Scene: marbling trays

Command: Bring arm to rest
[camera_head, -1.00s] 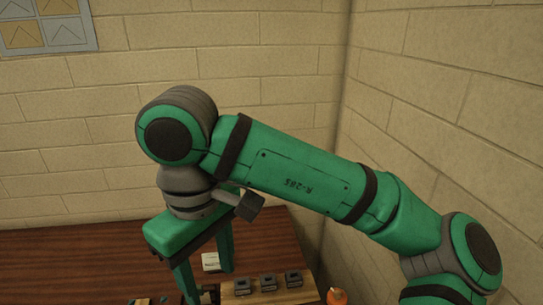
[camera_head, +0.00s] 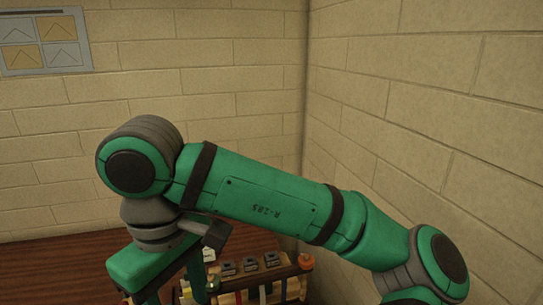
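My gripper (camera_head: 173,287) hangs at the lower left of the head view, below the grey wrist of my green arm. Its two green fingers point down and stand apart, with nothing visible held between them. The fingertips are cut off or hidden near the bottom edge. My arm stretches from the lower right across the middle of the view, bent at the grey joint above the gripper.
A brown wooden table (camera_head: 50,262) lies below the arm. A wooden rack (camera_head: 240,283) with several dark blocks stands right of the gripper, with an orange-topped bottle (camera_head: 306,261) beside it. Brick walls (camera_head: 400,130) close the corner behind and at right.

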